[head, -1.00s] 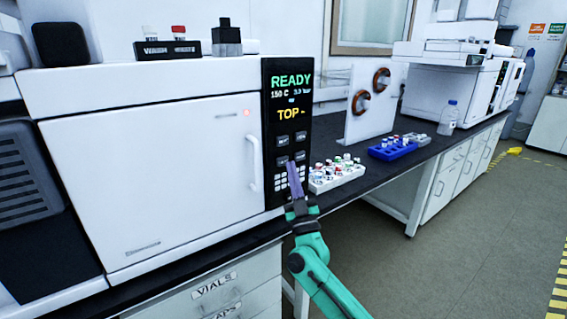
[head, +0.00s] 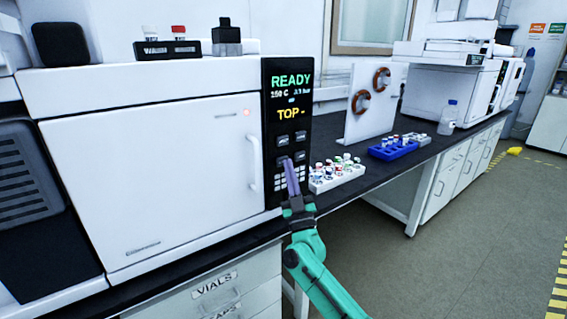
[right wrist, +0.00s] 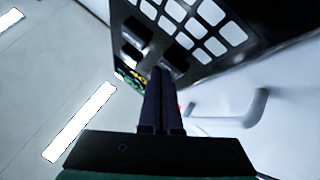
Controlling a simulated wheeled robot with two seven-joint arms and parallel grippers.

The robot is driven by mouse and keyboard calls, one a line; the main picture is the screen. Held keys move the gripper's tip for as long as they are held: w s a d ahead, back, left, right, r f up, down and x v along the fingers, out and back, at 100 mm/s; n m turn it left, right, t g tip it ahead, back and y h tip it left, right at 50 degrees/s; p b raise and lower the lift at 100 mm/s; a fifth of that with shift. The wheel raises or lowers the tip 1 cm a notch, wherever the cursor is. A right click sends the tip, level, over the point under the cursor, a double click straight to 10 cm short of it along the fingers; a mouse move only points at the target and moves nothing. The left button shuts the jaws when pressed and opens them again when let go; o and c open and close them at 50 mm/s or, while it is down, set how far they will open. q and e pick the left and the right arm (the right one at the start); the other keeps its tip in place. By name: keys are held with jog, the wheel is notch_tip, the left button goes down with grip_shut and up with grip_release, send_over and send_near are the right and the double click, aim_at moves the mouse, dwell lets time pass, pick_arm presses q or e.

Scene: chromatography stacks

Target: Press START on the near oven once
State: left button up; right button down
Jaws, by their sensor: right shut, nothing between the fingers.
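The near oven (head: 150,170) is a large white box with a closed door and a black control panel (head: 287,110) on its right side. In the right wrist view the shut fingertips (right wrist: 160,72) lie over the panel near the dark buttons (right wrist: 135,35). Whether they touch is unclear. Button labels are too small to read. My left gripper is not in view.
A white vial rack (head: 337,176) stands on the dark bench right of the panel, close to my right gripper. A blue rack (head: 393,151), a bottle (head: 450,115) and a second white instrument (head: 455,85) stand farther back.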

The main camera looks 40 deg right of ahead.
jog(key=shift+w, duration=0.2)
dwell(0.5)
jog(key=shift+s+p, duration=0.6)
jog(key=shift+s, duration=0.25)
jog(key=s+p, duration=0.2)
jog(key=s, duration=0.3)
jog(key=shift+a+p, duration=0.1)
jog(key=shift+p, duration=0.25)
